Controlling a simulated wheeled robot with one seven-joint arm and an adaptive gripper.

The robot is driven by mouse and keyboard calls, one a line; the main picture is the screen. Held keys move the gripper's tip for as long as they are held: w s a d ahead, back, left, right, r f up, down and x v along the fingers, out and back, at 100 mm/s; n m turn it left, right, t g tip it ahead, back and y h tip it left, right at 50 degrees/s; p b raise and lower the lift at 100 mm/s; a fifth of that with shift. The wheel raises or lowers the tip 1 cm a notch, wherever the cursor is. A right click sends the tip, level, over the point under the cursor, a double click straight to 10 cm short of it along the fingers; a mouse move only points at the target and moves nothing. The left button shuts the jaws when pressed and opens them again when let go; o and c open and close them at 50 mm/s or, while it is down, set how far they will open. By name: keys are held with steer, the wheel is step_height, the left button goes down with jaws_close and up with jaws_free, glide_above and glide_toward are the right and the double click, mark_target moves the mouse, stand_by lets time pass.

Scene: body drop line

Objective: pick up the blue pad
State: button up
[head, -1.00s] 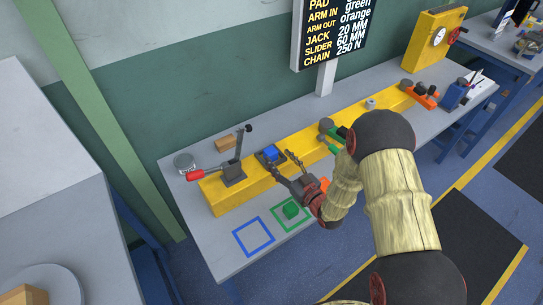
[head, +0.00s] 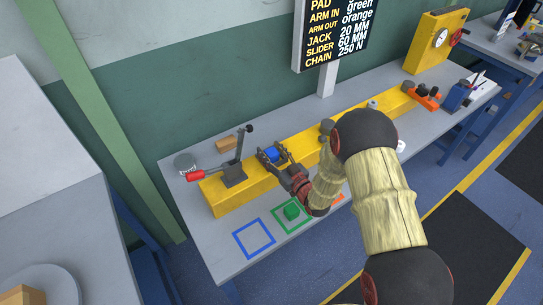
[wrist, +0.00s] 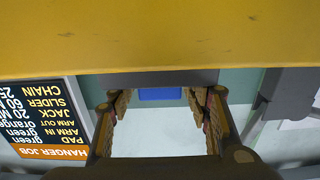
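The blue pad (head: 271,154) sits on a dark holder on the yellow beam (head: 318,149). My gripper (head: 273,157) is at the pad, with its fingers open and one on each side of it in the head view. In the wrist view the blue pad (wrist: 160,94) shows between the two open fingers (wrist: 162,106), with a visible gap to each. I see no finger touching it. Part of the pad is hidden in the wrist view by the grey edge above it.
A lever clamp with a red handle (head: 195,174) stands on the beam just left of the pad. A green block (head: 292,211) lies inside the green outline; the blue outline (head: 254,238) is empty. A job sign (head: 335,33) stands behind the bench. My arm hides the beam's middle.

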steer(key=c, duration=1)
steer(key=shift+r, duration=0.1)
steer(key=shift+c, duration=0.2)
